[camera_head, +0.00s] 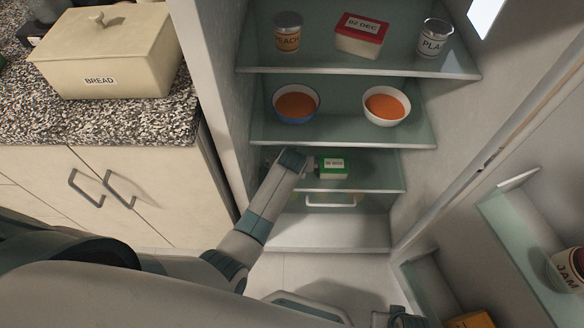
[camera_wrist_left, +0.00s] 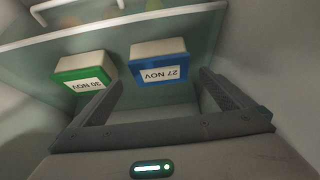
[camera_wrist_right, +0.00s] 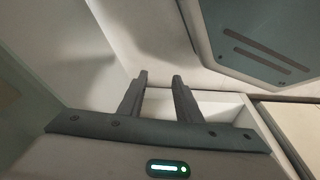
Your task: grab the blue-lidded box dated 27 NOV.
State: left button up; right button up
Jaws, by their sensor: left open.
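The box with the blue lid (camera_wrist_left: 160,72) and a 27 NOV label sits on a glass shelf in the left wrist view, where it appears upside down. My left gripper (camera_wrist_left: 161,80) is open, with its fingers spread on either side in front of the box, not closed on it. In the head view my left gripper (camera_head: 297,160) reaches onto the lower shelf and hides the blue-lidded box. My right gripper (camera_wrist_right: 160,76) is partly open and empty, away from the shelves.
A green-lidded box (camera_wrist_left: 86,71) labelled 30 NOV stands beside the blue-lidded one; it also shows in the head view (camera_head: 333,169). The fridge door stands open at right.

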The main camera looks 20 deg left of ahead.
pick_arm(q)
jog(key=b+x, duration=0.2)
jog(key=b, duration=0.1)
jog(key=shift+f, duration=0.25)
jog(key=shift+b+x, duration=0.95)
jog(key=shift+b, duration=0.3)
pick_arm(e)
notch_tip(320, 180, up, 12)
jog(key=a+t, duration=0.1)
jog(key=a, duration=0.1)
jog(key=shift+w+a+f+y, duration=0.15)
jog(key=shift+w+a+y, duration=0.1)
jog(key=shift+w+y, duration=0.15)
pick_arm(q)
jog(key=c, duration=1.2)
jog(key=shift+w, duration=0.1)
jog(key=shift+c, duration=0.7)
jog(key=shift+a+r, duration=0.1)
jog(key=shift+r, duration=0.05)
pick_arm(e)
jog(key=shift+d, duration=0.1)
